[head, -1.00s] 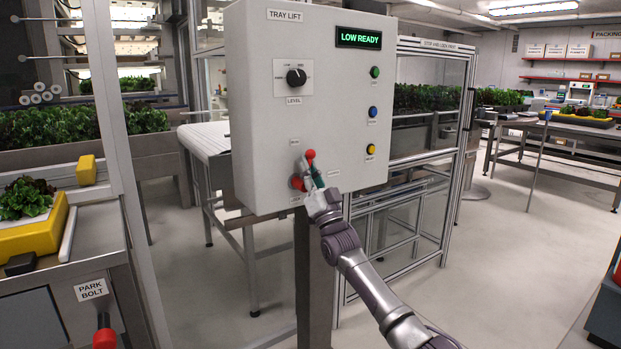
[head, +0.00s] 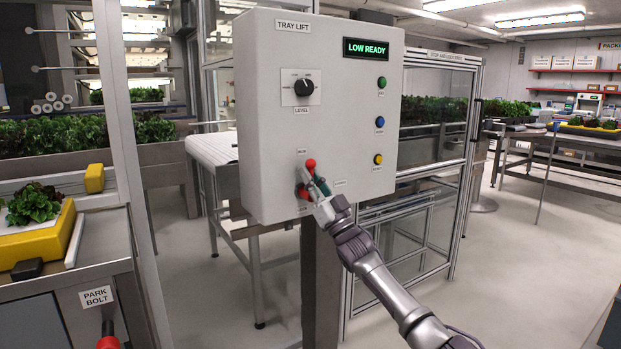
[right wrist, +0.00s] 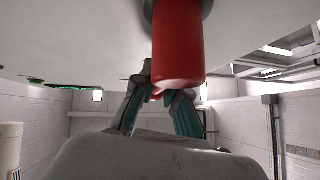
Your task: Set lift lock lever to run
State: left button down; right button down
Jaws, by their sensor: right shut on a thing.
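The lift lock lever with its red knob (head: 310,164) is low on the front of the grey tray lift box (head: 262,130). A second red part (head: 302,191) shows just below and left of the knob, partly hidden by my gripper. My right gripper (head: 319,186) is at the lever, its fingers closed around it. In the right wrist view a red piece (right wrist: 157,93) shows between the teal-padded fingertips (right wrist: 160,112), and a large red cylinder (right wrist: 178,45) hangs close to the camera. The small labels around the lever are unreadable. My left gripper is not in view.
The box display (head: 365,49) reads LOW READY. A black level knob (head: 304,87) and green, blue and yellow (head: 378,159) buttons are on the box face. A grey post carries the box. A glazed frame (head: 440,120) stands behind to the right.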

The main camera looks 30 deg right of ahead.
jog(key=c, duration=1.2)
grip_release()
jog(key=shift+r, duration=0.1)
jog(key=shift+s, duration=0.1)
jog(key=shift+s+f, duration=0.2)
jog(key=shift+f, duration=0.2)
jog(key=v, duration=1.1)
jog(key=shift+d, duration=0.15)
